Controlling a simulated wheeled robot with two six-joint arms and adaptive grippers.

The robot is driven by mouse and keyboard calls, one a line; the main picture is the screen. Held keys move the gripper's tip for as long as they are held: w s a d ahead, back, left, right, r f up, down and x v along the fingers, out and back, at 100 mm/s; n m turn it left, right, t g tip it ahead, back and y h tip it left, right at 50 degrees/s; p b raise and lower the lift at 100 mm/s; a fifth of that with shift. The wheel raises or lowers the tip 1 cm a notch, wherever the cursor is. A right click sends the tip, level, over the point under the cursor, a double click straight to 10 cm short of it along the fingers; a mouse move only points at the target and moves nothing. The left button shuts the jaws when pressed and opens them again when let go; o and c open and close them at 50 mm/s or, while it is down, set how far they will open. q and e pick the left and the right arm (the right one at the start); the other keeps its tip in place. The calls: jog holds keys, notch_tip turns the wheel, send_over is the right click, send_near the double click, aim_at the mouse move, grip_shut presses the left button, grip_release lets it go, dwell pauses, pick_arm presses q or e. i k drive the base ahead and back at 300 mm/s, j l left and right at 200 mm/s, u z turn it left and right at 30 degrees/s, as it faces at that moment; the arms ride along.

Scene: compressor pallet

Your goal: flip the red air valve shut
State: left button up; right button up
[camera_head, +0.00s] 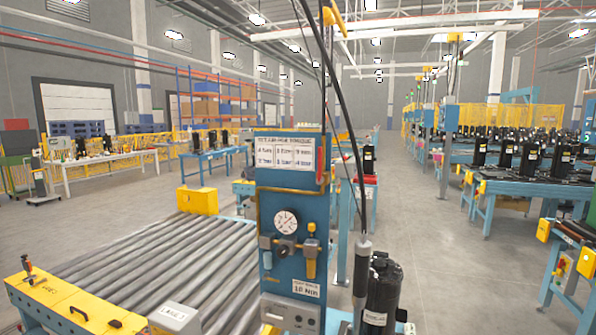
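A blue panel (270,205) stands upright in the middle of the view. A narrow red handle (321,160), which looks like the air valve, stands upright at the panel's upper right edge, beside the white instruction sign (286,151). It is small, and I cannot tell its exact lever position. A yellow pipe (258,209) runs along the panel. A round pressure gauge (286,222) sits below, with brass and grey fittings (311,257) under it. Neither of my grippers is in view.
A roller conveyor (150,262) with yellow end blocks fills the lower left. A black compressor (382,292) and a hanging tool (361,272) with a black cable stand right of the panel. Open grey floor (460,270) lies farther right, before blue benches (490,200).

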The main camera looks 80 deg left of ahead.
aim_at(320, 180)
jog(key=u, duration=2.55)
